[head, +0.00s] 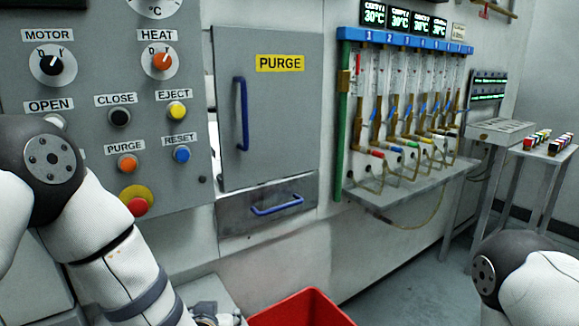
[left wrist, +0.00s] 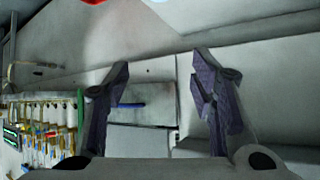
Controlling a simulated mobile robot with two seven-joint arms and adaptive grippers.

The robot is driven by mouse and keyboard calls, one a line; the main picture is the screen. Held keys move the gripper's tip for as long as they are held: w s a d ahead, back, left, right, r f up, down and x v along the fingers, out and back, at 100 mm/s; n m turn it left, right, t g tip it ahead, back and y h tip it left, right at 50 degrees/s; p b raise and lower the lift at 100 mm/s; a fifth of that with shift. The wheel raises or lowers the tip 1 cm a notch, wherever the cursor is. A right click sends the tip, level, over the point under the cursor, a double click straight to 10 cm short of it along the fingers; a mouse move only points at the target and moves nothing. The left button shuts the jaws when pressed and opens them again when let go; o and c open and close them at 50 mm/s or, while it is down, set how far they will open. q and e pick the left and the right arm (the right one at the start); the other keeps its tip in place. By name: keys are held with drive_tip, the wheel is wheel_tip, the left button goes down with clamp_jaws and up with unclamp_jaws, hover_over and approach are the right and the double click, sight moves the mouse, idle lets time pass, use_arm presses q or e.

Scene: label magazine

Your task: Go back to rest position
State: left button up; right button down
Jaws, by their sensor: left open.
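My left arm (head: 115,245) comes in from the left in the head view and bends down in front of the control panel. In the left wrist view my left gripper (left wrist: 160,88) is open, with its two dark fingers wide apart and nothing between them. Beyond the fingers are a grey wall and a drawer with a blue handle (left wrist: 131,104). My right arm (head: 525,280) shows only as a rounded link at the lower right of the head view. My right gripper is out of view.
The grey control panel (head: 80,88) with knobs and buttons stands close behind my left arm. Right of it are the shut PURGE door (head: 285,110) and a drawer (head: 235,216). A red bin (head: 300,308) stands below. A tube rack (head: 350,110) and side tables are further right.

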use_arm(q)
drive_tip(key=s+a+f+g+h, duration=0.15)
drive_tip(key=s+f+g, duration=0.25)
drive_tip(key=s+f, duration=0.5)
drive_tip(key=s+a+f+g, duration=0.3)
drive_tip(key=s+f, duration=0.2)
drive_tip(key=s, duration=0.8)
drive_tip(key=s+a+g, duration=0.1)
drive_tip(key=s+g, duration=0.1)
drive_tip(key=s, duration=0.6)
drive_tip(key=s+a+f+g, duration=0.1)
drive_tip(key=s+a+g, duration=0.1)
drive_tip(key=s, duration=0.7)
drive_tip(key=shift+s+a+f+g, duration=0.2)
drive_tip(key=shift+s+f+g, duration=0.05)
drive_tip(key=shift+g, duration=0.35)
